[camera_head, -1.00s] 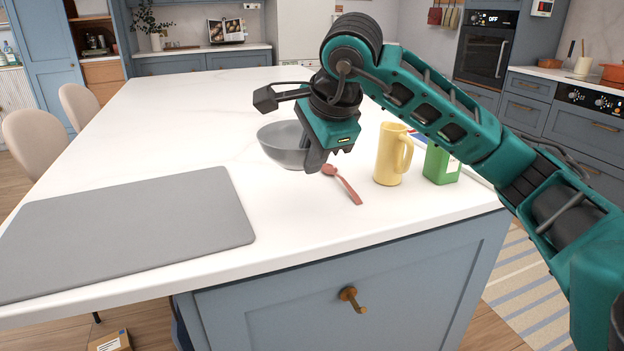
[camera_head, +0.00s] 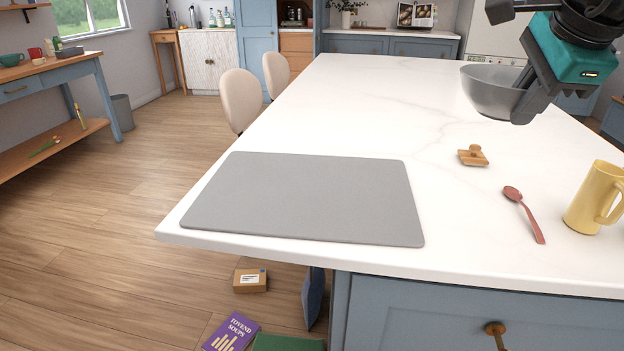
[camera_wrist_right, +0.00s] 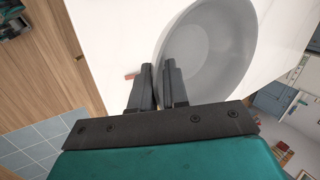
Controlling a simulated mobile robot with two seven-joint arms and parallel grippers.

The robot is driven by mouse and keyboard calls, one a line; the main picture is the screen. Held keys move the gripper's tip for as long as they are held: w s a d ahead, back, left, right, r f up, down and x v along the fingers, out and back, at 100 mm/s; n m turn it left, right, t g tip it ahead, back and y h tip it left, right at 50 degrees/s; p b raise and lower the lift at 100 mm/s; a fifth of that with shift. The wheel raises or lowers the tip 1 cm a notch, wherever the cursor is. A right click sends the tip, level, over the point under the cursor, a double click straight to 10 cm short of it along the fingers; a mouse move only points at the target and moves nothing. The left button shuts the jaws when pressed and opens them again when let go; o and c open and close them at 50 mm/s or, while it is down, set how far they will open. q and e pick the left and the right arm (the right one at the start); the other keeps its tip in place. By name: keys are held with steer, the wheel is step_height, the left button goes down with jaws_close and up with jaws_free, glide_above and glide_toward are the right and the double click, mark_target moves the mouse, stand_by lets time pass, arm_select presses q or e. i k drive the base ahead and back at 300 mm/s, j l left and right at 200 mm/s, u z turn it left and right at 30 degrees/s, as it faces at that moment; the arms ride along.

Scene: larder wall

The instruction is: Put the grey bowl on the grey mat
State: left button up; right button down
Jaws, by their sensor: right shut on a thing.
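The grey bowl (camera_head: 490,90) is at the upper right of the head view, held up above the white worktop. My right gripper (camera_head: 530,95) is shut on its near right rim. In the right wrist view the bowl (camera_wrist_right: 215,50) shows its inside, which looks empty, and my right gripper's fingers (camera_wrist_right: 160,85) close on its wall. The grey mat (camera_head: 310,198) lies flat and bare on the near left part of the worktop, apart from the bowl. My left gripper is not in view.
A small wooden block with a knob (camera_head: 473,156), a red spoon (camera_head: 524,212) and a yellow jug (camera_head: 594,198) are on the worktop right of the mat. The worktop (camera_head: 350,110) behind the mat is clear. Two chairs (camera_head: 240,100) stand along its left side.

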mark_target(281, 190)
steer(key=i+j, duration=0.1)
steer(key=j, duration=0.3)
steer(key=i+j, duration=0.1)
steer(key=j, duration=0.35)
steer(key=i+j, duration=0.15)
steer(key=j, duration=0.25)
steer(key=i+j, duration=0.1)
steer(key=j, duration=0.3)
